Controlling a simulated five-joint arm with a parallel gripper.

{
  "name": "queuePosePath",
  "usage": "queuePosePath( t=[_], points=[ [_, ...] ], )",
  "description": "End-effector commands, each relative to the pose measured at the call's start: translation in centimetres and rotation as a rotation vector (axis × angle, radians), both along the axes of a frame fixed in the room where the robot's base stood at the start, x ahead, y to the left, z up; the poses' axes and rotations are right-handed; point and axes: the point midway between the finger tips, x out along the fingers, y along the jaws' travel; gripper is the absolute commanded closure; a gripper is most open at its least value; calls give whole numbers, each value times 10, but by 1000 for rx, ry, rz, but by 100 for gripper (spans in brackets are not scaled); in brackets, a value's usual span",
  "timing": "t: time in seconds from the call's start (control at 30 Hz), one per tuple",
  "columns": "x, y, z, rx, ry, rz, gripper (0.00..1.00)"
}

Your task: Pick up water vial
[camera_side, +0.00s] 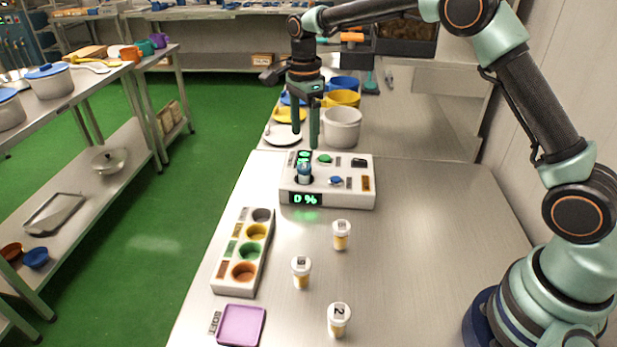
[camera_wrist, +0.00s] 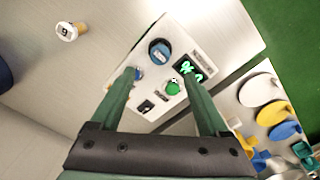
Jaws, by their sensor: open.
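A small blue vial (camera_side: 304,172) stands upright in a dark round well at the left of a white device (camera_side: 335,199); it also shows from above in the wrist view (camera_wrist: 160,50). No label naming water is readable on it. Several other vials have white caps and amber contents: one at the right (camera_side: 341,235), one at the left (camera_side: 301,272) and one marked 2 (camera_side: 339,320). My gripper (camera_side: 305,139) is open and empty, with its fingers pointing down above the device's back left part. In the wrist view my gripper (camera_wrist: 159,76) has its fingers spread over the device.
The device has a green display reading 0 %, a green knob (camera_side: 325,158) and a blue knob (camera_side: 336,181). A white rack (camera_side: 231,268) with coloured wells and a purple tray (camera_side: 242,326) lie in front. A grey pot (camera_side: 342,128) stands close behind the device. The right tabletop is clear.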

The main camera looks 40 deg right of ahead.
Motion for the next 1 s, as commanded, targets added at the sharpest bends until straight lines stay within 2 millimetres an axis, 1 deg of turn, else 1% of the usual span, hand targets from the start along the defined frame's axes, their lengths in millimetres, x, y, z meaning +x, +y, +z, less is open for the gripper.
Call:
queuePosePath(
  t=[0.03, 0.1, 0.2, 0.3, 0.47, 0.73, 0.83, 1.0],
  points=[
    [-1, 0, -10, -1, 3, 1, 21],
    [-1, 0, -22, -1, 4, 1, 21],
    [-1, 0, -37, 0, 3, 2, 21],
    [-1, 0, -48, 0, 2, 2, 21],
    [0, 0, -56, 0, 0, 3, 21],
    [-1, 1, -93, 0, 2, 3, 21],
    [-1, 1, -102, 0, 1, 3, 21],
    [0, 1, -104, 0, -2, 3, 21]
  ],
)
